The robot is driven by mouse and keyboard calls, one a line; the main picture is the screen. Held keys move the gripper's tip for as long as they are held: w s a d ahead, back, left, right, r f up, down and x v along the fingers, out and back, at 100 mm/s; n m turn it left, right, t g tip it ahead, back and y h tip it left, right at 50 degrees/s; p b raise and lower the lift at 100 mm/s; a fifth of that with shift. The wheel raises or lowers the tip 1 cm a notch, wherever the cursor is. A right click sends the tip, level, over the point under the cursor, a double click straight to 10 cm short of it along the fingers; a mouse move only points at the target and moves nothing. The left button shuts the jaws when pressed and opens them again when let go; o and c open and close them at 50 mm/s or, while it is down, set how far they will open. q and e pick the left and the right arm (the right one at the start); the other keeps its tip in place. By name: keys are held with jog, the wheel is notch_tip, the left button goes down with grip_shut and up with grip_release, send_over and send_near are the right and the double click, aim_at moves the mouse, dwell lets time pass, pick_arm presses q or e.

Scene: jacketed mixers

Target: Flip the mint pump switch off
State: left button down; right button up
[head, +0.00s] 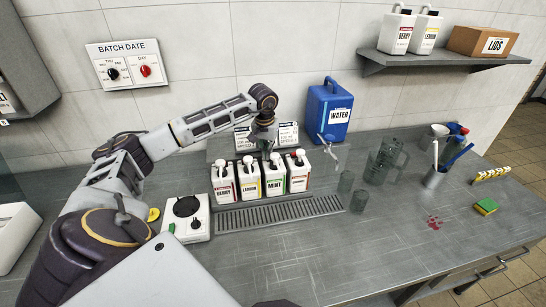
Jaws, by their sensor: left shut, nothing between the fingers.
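The mint bottle (274,179), white with a green-edged label, stands third in a row of pump bottles on the counter. Behind the row is a low grey housing (221,147) with small printed cards on it. My left gripper (266,143) points down above the bottles, in front of the housing, near the mint bottle's top. It is shut with nothing in it. The mint pump switch cannot be made out; the gripper covers part of that area. I cannot tell whether the gripper touches anything. My right gripper is out of view.
Berry (223,184), lemon (249,181) and a red-labelled bottle (298,173) flank the mint bottle. A drip grate (280,211) lies in front. A blue water container (328,110), glasses (359,201) and a pitcher (386,160) stand right. The front counter is mostly clear.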

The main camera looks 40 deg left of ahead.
pick_arm(q)
jog(key=shift+f, duration=0.15)
dwell(0.3)
notch_tip(320, 180, up, 7)
jog(key=p, duration=0.4)
jog(key=shift+p, duration=0.3)
dwell(0.5)
jog(key=shift+d, duration=0.1)
dwell(0.6)
